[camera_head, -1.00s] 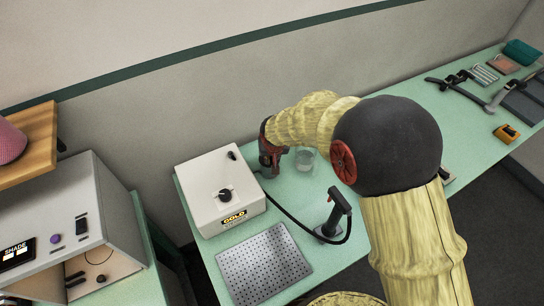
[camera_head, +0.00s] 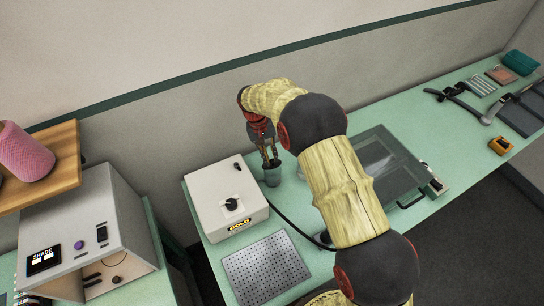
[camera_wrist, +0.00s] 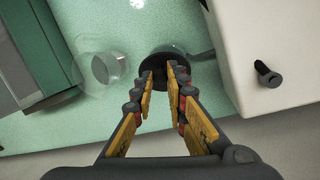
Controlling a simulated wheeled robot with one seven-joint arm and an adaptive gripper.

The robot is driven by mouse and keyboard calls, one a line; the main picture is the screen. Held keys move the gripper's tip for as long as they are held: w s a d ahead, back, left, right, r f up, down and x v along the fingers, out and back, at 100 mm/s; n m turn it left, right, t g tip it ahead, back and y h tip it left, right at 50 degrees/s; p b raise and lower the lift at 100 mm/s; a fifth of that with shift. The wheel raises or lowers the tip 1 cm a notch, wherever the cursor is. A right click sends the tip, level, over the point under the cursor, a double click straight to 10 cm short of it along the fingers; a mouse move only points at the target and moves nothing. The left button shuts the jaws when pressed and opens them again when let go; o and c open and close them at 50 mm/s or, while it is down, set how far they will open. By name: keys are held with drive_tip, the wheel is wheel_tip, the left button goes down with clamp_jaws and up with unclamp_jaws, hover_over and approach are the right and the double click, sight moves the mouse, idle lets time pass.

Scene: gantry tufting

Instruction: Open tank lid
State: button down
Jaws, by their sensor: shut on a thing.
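A shallow box with a see-through panel on top (camera_head: 385,160) and a black handle (camera_head: 410,199) at its front edge lies on the bench, right of my arm; it looks like the tank with its lid down. Part of it shows at the left of the wrist view (camera_wrist: 28,50). My gripper (camera_head: 270,163) is away from it, at the back of the bench. Its fingers (camera_wrist: 167,75) are close together over a small dark grey cup (camera_head: 273,177), also in the wrist view (camera_wrist: 158,57). What is between the fingertips is hard to make out.
A clear beaker (camera_wrist: 103,68) stands just beside the cup. The white GOLD box (camera_head: 222,190) is close on the other side, with a perforated plate (camera_head: 266,268) before it. Tools and an orange item (camera_head: 500,146) lie at the right end.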

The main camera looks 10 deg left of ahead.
drive_tip(key=shift+w+a+r+g+h+p, duration=0.2)
drive_tip(key=shift+w+a+g+h+p, duration=0.35)
drive_tip(key=shift+g, duration=0.45)
drive_tip(key=shift+w+h, duration=0.2)
drive_tip(key=shift+h, duration=0.05)
drive_tip(key=c, duration=1.7)
unclamp_jaws()
drive_tip(key=shift+c, duration=0.2)
drive_tip(key=shift+r, duration=0.15)
wheel_tip(320, 180, up, 10)
drive_tip(key=shift+a, duration=0.1)
